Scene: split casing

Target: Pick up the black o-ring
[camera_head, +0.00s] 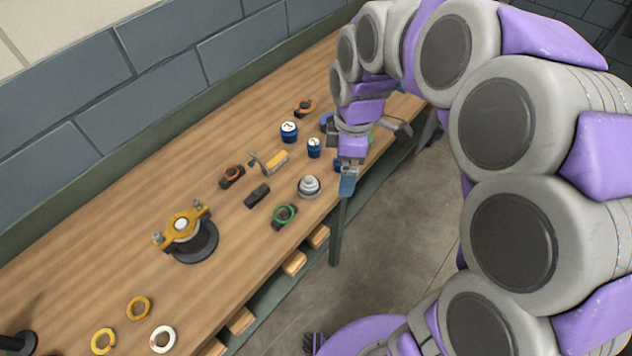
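I cannot pick out the black o-ring for certain in the head view. A black round base (197,250) sits under a yellow clamp-like casing part (181,226) at left of centre, but I cannot tell whether any o-ring is there. Two yellow rings (139,307) and a white ring (162,339) lie flat at the near left. My gripper (348,183) is at the bench's front edge, right of centre, pointing down, well to the right of the rings. Its fingers are small and partly overlapped by my arm, so their opening is unclear.
On the wooden bench (110,262) stand two blue-and-white cylinders (289,133), a grey stepped part (309,186), a green-ringed part (285,215), a black block (257,195) and a yellow-grey tool (272,161). A black object (18,342) is at lower left. A block wall runs behind.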

